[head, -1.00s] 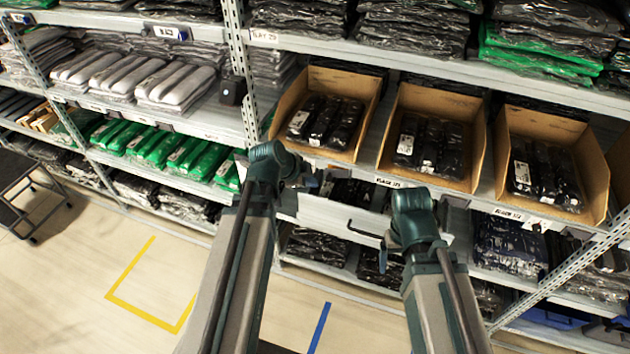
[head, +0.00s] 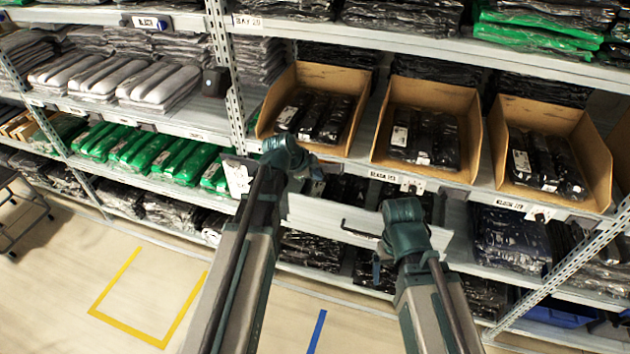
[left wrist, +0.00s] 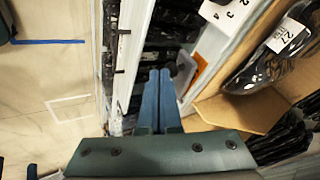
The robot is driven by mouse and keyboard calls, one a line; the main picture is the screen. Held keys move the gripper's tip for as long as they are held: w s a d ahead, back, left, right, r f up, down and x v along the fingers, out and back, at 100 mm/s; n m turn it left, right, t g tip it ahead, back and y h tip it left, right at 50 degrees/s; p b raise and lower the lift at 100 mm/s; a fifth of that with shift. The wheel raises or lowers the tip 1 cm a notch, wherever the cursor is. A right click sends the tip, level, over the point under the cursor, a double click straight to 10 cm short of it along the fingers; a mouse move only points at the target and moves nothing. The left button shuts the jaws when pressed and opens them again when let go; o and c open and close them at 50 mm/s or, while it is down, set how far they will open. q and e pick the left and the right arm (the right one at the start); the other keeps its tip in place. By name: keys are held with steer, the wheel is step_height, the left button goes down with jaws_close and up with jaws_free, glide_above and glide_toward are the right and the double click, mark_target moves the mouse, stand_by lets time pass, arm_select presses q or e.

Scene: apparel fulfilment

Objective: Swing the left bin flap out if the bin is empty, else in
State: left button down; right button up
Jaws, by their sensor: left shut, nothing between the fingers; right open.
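The left cardboard bin (head: 351,82) stands on the middle shelf in the head view and holds several black wrapped packs (head: 316,118); it is not empty. My left gripper (head: 317,186) is just below the bin's front edge, shut and empty. In the left wrist view its blue fingers (left wrist: 154,88) lie together beside a small white and orange piece (left wrist: 196,72), which may be the flap; contact is unclear. The left bin's flap is not clearly visible in the head view, where my left wrist covers that area. My right gripper (head: 366,248) is open, low before the shelf.
The middle bin (head: 378,145) and right bin (head: 602,185) also hold black packs. A pale panel (head: 315,212) runs below the shelf edge between my arms. A rack post (head: 222,70) stands left of the bins. Open floor (head: 70,270) lies at the left.

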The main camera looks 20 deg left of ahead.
arm_select(q)
steer(key=shift+w+a, duration=0.8)
steer(key=shift+w, duration=0.2)
steer(key=shift+s+d, duration=0.55)
steer(key=shift+d, duration=0.05)
